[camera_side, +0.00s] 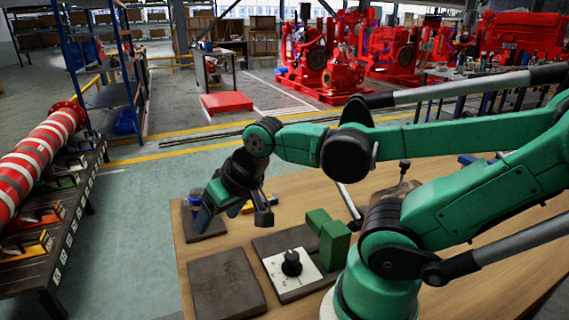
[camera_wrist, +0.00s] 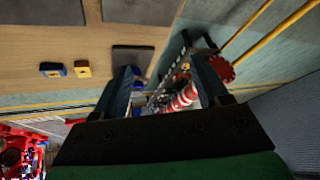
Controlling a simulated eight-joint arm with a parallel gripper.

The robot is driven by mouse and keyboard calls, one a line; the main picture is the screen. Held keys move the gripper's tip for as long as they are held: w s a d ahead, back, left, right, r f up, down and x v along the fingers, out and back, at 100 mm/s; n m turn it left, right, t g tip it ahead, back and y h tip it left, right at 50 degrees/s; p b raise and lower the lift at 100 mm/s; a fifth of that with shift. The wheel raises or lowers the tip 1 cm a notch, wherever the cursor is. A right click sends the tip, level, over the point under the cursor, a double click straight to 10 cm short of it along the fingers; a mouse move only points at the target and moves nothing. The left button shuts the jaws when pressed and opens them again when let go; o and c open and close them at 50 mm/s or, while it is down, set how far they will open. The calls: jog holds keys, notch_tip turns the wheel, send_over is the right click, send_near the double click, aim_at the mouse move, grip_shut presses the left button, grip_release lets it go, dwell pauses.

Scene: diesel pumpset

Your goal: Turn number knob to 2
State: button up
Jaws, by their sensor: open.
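The number knob (camera_side: 291,263) is black and round. It stands upright on a white square plate (camera_side: 308,269) with small marks, too small to read, mounted on a dark board on the wooden table. My gripper (camera_side: 235,208) is in the side view, above the table, behind and to the left of the knob and apart from it. In the wrist view my gripper (camera_wrist: 164,82) has its two dark fingers spread, with nothing held between them. The knob does not show in the wrist view.
Green blocks (camera_side: 332,236) stand just right of the knob. A bare dark board (camera_side: 227,285) lies left of it. Small blue (camera_wrist: 53,69) and yellow (camera_wrist: 82,68) pieces lie on the table. A rack with a red-and-white striped cylinder (camera_side: 38,150) stands far left.

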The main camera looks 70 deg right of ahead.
aim_at(292, 255)
jog(key=s+d+f+m+g, duration=0.1)
jog(key=s+d+m+g, duration=0.1)
jog(key=m, duration=0.5)
jog(key=s+d+f+m+g, duration=0.1)
jog(key=s+m, duration=0.3)
jog(key=m, duration=0.3)
jog(key=s+d+f+m+g, duration=0.1)
jog(key=s+d+m+g, duration=0.1)
jog(key=m, duration=0.5)
jog(key=shift+s+d+f+g, duration=0.25)
jog(key=shift+s+d+g, duration=0.05)
jog(key=shift+s, duration=0.25)
jog(key=shift+s+d+f+m, duration=0.1)
jog(key=shift+s+m, duration=0.3)
jog(key=shift+m, duration=0.6)
jog(key=shift+f, duration=2.75)
grip_shut()
